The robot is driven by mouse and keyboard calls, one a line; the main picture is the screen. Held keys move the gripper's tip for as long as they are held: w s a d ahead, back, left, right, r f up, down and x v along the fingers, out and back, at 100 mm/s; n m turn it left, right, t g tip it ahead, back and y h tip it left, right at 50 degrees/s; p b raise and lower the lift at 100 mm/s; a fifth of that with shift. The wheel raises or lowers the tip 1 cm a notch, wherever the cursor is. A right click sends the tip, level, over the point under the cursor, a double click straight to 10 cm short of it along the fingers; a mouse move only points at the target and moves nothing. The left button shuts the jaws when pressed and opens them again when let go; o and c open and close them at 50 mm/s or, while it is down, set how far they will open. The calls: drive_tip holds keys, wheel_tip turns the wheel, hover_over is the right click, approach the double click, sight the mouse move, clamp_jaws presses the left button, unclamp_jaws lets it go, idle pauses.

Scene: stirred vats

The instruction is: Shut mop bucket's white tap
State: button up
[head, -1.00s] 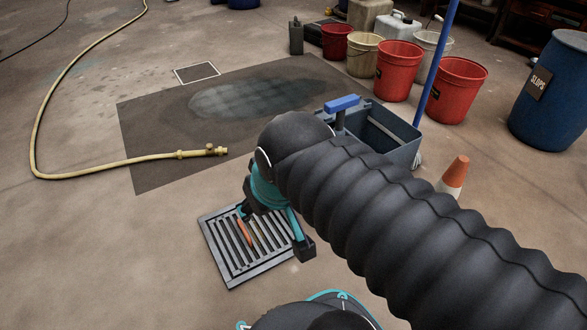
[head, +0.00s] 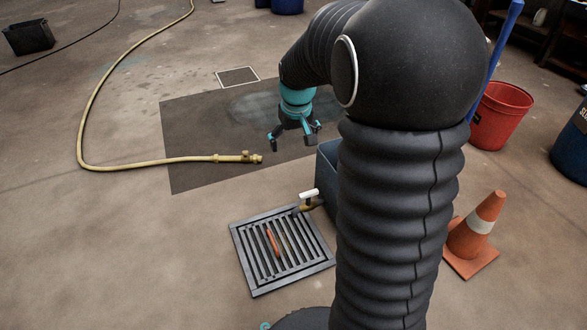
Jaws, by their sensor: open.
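The white tap (head: 309,194) sticks out low from the side of the mop bucket (head: 328,168), above the far right corner of the floor grate. Its white handle shows clear of my arm, with a brass-coloured body under it. Most of the bucket is hidden behind my arm. My gripper (head: 294,142) is open and empty, pointing down over the dark mat, beyond and slightly left of the tap in the picture. It touches nothing that I can see.
A metal floor grate (head: 237,240) has a thin orange thing on its bars. A yellow hose (head: 150,163) ends on the dark mat (head: 185,180). An orange cone (head: 473,240) and red bucket (head: 500,115) stand right of my arm.

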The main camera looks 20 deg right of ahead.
drive_tip(key=w+d+f+g+p, duration=0.1)
drive_tip(key=w+d+f+p, duration=0.1)
drive_tip(key=w+d+f, duration=0.5)
drive_tip(key=g+p, duration=0.2)
hover_over(309, 193)
wheel_tip(309, 193, down, 16)
wheel_tip(309, 193, down, 14)
drive_tip(key=shift+w+f+b, duration=0.1)
drive_tip(key=shift+f+b, duration=0.05)
drive_tip(key=shift+b, duration=0.3)
drive_tip(key=c, duration=1)
